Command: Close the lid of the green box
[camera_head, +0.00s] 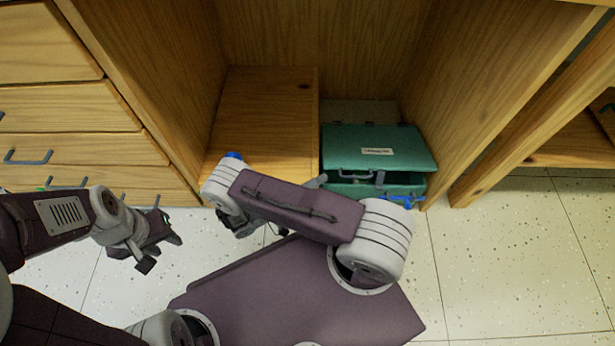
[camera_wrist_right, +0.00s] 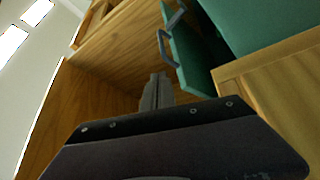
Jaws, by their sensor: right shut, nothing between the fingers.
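The green box (camera_head: 345,190) stands low in the wooden cabinet in the head view. Its green lid (camera_head: 340,148), with a pale label and a grey handle, lies over it slightly raised, with a dark gap at the front. In the right wrist view the lid (camera_wrist_right: 188,62) and its handle show at the top, next to the gripper. My right gripper (camera_wrist_right: 157,85) is shut and empty, close to the handle; I cannot tell if it touches. In the head view my right arm mostly hides it. My left gripper (camera_head: 163,252) is open and empty, away from the box.
A wooden block or shelf (camera_head: 265,110) fills the cabinet left of the box. Cabinet side walls stand on both sides. Drawers (camera_head: 70,125) with grey handles are at the left. A small blue item (camera_head: 405,200) shows at the box's front right. The speckled floor (camera_head: 520,260) is clear.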

